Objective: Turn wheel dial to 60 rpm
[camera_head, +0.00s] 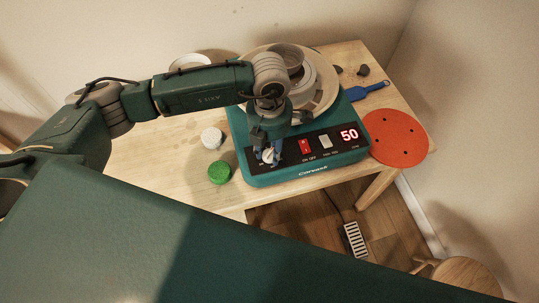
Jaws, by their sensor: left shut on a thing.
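The pottery wheel (300,173) is a teal unit on the wooden table, with a black front panel. Its display (349,134) reads 50 in red. A red switch (305,146) and a pale switch (325,142) sit left of the display. The dial (268,155) is a light knob at the panel's left end. My left gripper (266,148) points down over it and is shut on it; the fingers partly hide the knob. My right gripper is not in view.
A white lid (212,138) and a green lid (219,172) lie left of the wheel. A red round bat (397,138) overhangs the table's right side. A blue tool (368,90) lies behind it. A pedal (355,240) and a stool (468,278) are on the floor.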

